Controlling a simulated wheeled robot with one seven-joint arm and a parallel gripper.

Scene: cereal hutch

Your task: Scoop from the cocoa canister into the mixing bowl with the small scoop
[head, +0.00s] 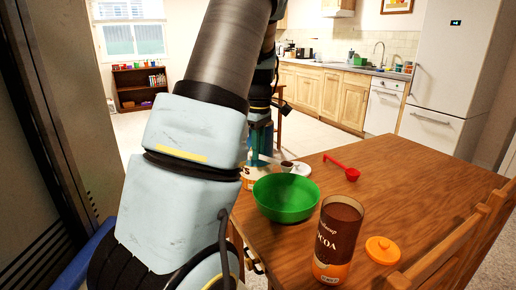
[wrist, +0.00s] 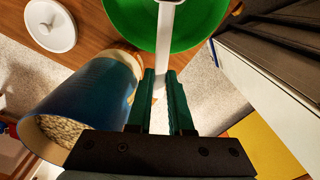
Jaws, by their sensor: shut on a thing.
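The cocoa canister (head: 337,240) stands open and upright at the table's near edge, with brown powder near its top. The green mixing bowl (head: 287,197) stands behind it to the left, and also shows in the wrist view (wrist: 205,22). In the wrist view my gripper (wrist: 160,74) is shut on the small scoop's white handle (wrist: 164,35), which reaches across the bowl in the picture. The scoop's cup lies outside that view. In the head view a small pale cup with dark brown inside (head: 287,164), apparently the scoop's, shows beyond the bowl's far rim. My arm hides part of the left side.
A red scoop (head: 351,173) lies behind the bowl to the right. An orange lid (head: 382,250) lies beside the cocoa canister. A blue canister of pale flakes (wrist: 85,95) is close left of my gripper, with a white lid (wrist: 50,24) nearby. The table's right side is clear.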

